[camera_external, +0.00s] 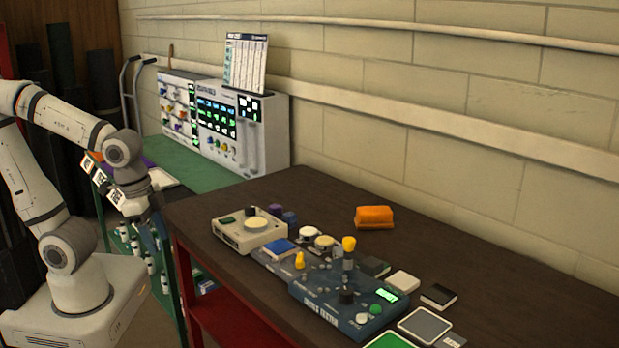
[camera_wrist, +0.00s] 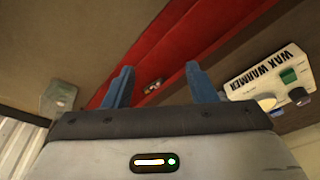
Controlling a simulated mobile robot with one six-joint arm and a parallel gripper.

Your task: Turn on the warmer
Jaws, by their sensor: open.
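The wax warmer (camera_external: 232,237) is a beige box on the near left part of the dark table. It has a green switch (camera_external: 227,219), a dark purple knob (camera_external: 251,211) and a pale round disc on top. In the wrist view the warmer (camera_wrist: 255,78), lettered "WAX WARMER", lies at the right edge, with its green switch (camera_wrist: 288,75) and dark knob (camera_wrist: 298,96). I cannot tell the switch's position. My gripper (camera_external: 156,228) points down left of the warmer, apart from it, off the table's left edge. Its blue fingers (camera_wrist: 158,75) are open and empty.
The dark table (camera_external: 470,230) has a red frame (camera_external: 230,318). A blue tester (camera_external: 325,300) with knobs and several small items stand right of the warmer. An orange block (camera_external: 374,217) lies behind. A control panel (camera_external: 270,140) stands on a green bench (camera_external: 200,170) against the wall.

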